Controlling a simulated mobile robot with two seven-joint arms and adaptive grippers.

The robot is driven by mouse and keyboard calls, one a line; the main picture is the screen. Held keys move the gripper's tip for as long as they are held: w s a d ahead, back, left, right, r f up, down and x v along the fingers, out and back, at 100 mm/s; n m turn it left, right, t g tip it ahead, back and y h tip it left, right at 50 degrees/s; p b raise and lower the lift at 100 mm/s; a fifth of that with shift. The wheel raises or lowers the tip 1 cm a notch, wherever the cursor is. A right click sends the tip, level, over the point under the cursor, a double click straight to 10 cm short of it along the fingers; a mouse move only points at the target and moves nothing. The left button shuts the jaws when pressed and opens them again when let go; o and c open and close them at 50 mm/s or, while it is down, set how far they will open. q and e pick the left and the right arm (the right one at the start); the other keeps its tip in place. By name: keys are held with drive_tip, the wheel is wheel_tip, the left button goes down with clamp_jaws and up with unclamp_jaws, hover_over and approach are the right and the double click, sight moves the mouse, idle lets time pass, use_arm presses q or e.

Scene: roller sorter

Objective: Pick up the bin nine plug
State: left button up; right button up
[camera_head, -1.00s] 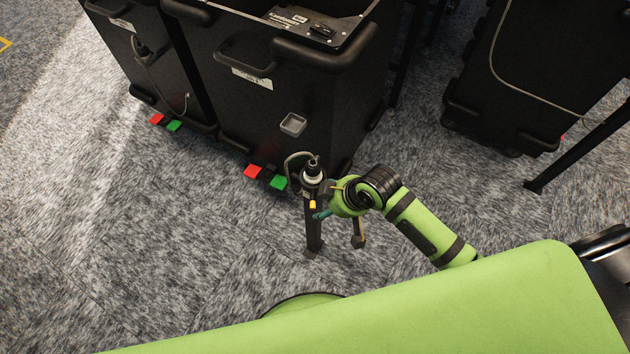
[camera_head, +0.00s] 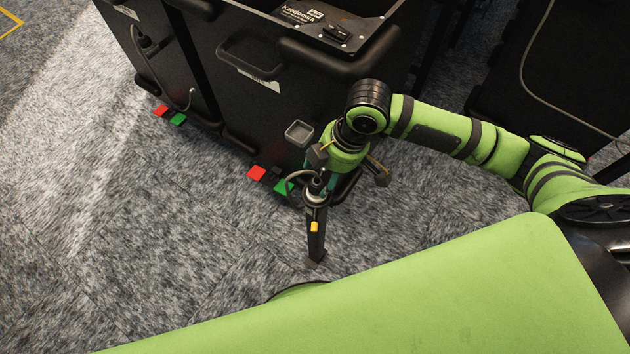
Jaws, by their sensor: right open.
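My right gripper (camera_head: 348,168) is open and empty. I see no grip on the plug; whether the gripper touches the post is hard to tell. My left gripper is out of view.
A large black bin (camera_head: 265,110) stands close behind the post, with a square socket plate (camera_head: 298,133) and red (camera_head: 257,172) and green (camera_head: 284,187) pedals. Another black bin (camera_head: 150,60) is at left. Carpet (camera_head: 150,250) lies clear at left and front.

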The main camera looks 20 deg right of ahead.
sight(319, 183)
drive_tip(key=x, duration=0.4)
drive_tip(key=shift+s+a+f, duration=0.2)
drive_tip(key=shift+a+f, duration=0.1)
drive_tip(key=shift+f, duration=0.25)
drive_tip(key=shift+c, duration=0.4)
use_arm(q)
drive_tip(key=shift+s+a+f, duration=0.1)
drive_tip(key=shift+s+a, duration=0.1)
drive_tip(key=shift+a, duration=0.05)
use_arm(e)
clamp_jaws()
